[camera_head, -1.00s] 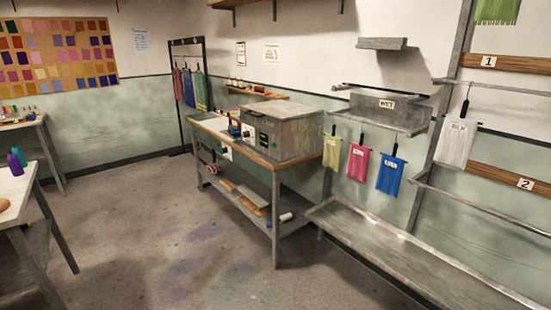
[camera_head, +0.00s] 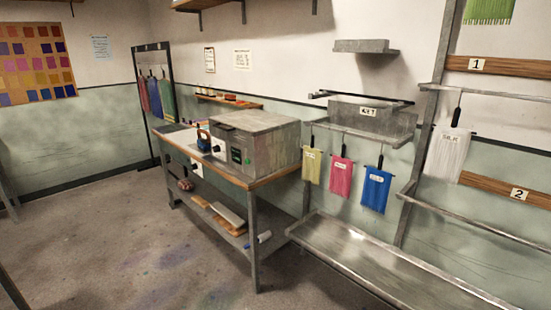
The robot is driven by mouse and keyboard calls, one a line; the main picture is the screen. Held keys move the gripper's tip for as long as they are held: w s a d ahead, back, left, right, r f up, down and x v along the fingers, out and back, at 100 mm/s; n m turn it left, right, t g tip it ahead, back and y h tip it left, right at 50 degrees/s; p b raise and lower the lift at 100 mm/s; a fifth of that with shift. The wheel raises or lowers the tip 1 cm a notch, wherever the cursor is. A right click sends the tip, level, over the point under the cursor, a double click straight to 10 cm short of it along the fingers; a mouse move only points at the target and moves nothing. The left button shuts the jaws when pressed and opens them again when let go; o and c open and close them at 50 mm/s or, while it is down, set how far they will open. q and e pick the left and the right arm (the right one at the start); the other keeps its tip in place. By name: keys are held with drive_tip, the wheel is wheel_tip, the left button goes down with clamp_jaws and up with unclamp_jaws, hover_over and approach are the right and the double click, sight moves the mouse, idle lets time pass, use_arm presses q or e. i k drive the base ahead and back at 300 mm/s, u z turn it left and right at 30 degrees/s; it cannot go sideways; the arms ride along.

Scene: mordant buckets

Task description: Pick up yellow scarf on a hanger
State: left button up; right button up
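The yellow scarf (camera_head: 312,165) hangs from a dark hanger under the grey wall shelf, at the left end of a row. A pink scarf (camera_head: 341,177) and a blue scarf (camera_head: 376,190) hang to its right. Each carries a small white label, too small to read. The yellow scarf is beside the right end of the workbench and above the metal trough. Neither of my grippers is in view.
A workbench (camera_head: 262,181) with a grey box-shaped machine (camera_head: 254,141) stands in the middle. A long metal trough (camera_head: 362,258) runs below the scarves. A white scarf (camera_head: 447,153) hangs on the right rack. The floor (camera_head: 130,240) at left front is clear.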

sight(311, 156)
drive_tip(key=u, duration=0.1)
drive_tip(key=i, duration=1.1)
drive_tip(key=z, duration=0.85)
drive_tip(key=i, duration=1.1)
drive_tip(key=z, duration=0.9)
